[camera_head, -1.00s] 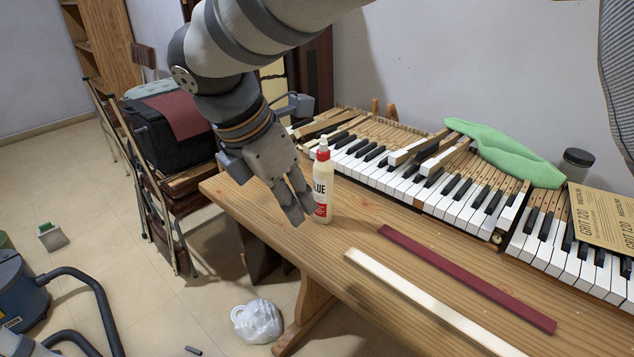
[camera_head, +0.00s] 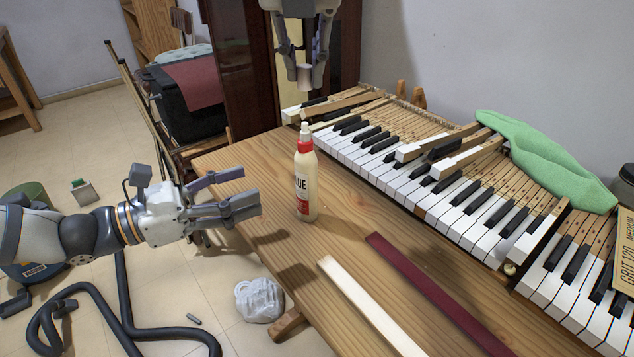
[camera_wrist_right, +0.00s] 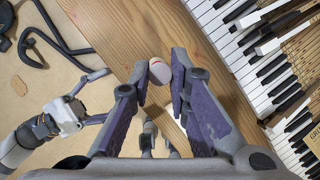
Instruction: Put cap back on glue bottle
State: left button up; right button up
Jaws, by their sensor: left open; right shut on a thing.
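The glue bottle (camera_head: 305,186) stands upright on the wooden table in the head view, cream with a red collar and a pale nozzle. My right gripper (camera_head: 304,76) is at the top of the head view, pointing down. It is shut on a small whitish cap (camera_head: 304,84), held higher than the bottle and apart from it. The right wrist view shows a round pale piece (camera_wrist_right: 159,71) between the fingertips. My left gripper (camera_head: 248,190) is open, left of the bottle, fingers pointing toward it with a small gap.
Piano keys (camera_head: 440,190) run along the back of the table (camera_head: 250,160). A cream strip (camera_head: 365,305) and a dark red strip (camera_head: 430,290) lie in front. A green cloth (camera_head: 540,160) rests on the keys. A white crumpled bag (camera_head: 260,300) is on the floor.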

pick_arm(q)
jog(key=shift+s+a, duration=0.1)
pick_arm(e)
jog(key=shift+s+a, duration=0.1)
jog(key=shift+a, duration=0.05)
pick_arm(q)
jog(key=x, duration=1.2)
grip_shut()
pick_arm(e)
send_over(305, 132)
jog(key=shift+f, duration=2.5)
